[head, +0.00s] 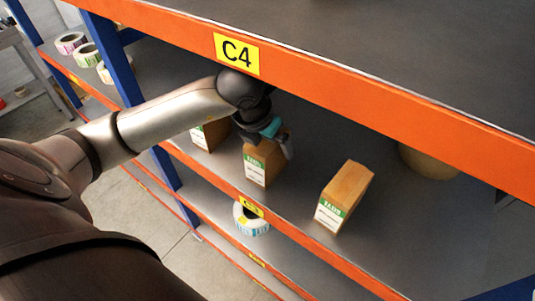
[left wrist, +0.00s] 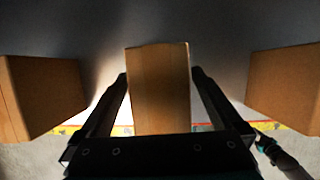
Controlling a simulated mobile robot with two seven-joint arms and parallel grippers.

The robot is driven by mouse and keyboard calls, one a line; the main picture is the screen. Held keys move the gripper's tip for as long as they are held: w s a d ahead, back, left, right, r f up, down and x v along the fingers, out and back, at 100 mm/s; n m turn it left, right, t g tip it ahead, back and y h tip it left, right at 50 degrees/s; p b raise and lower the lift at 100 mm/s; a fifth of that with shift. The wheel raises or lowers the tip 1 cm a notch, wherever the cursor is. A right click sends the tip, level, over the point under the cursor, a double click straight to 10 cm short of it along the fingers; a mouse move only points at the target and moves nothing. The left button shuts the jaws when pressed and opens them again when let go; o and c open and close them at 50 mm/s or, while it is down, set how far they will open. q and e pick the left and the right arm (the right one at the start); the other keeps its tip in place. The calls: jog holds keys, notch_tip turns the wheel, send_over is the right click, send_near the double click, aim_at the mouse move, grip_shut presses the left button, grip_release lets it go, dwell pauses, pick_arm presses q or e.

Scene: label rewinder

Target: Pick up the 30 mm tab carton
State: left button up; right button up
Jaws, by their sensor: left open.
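Three brown cartons with white and green labels stand on the shelf under the C4 sign: a left carton (head: 205,138), a middle carton (head: 257,172) and a right carton (head: 345,195). The sizes on the labels are too small to read, so I cannot tell which is the 30 mm one. My left gripper (head: 277,140) is at the top of the middle carton. In the left wrist view its open fingers (left wrist: 159,76) lie on either side of the middle carton (left wrist: 160,100), with narrow gaps showing.
The orange beam with the C4 sign (head: 237,53) runs close above my left wrist. Neighbouring cartons flank the fingers at left (left wrist: 45,95) and right (left wrist: 285,85). A round tan object (head: 428,162) is deeper on the shelf. A label roll (head: 250,218) shows below.

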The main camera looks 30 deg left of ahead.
pick_arm(q)
jog(key=shift+f, duration=0.25)
jog(key=shift+f+b, duration=0.2)
jog(key=shift+b, duration=0.15)
dwell(0.4)
jog(key=shift+c, duration=0.2)
grip_shut()
dwell(0.6)
jog(key=shift+w+r, duration=0.1)
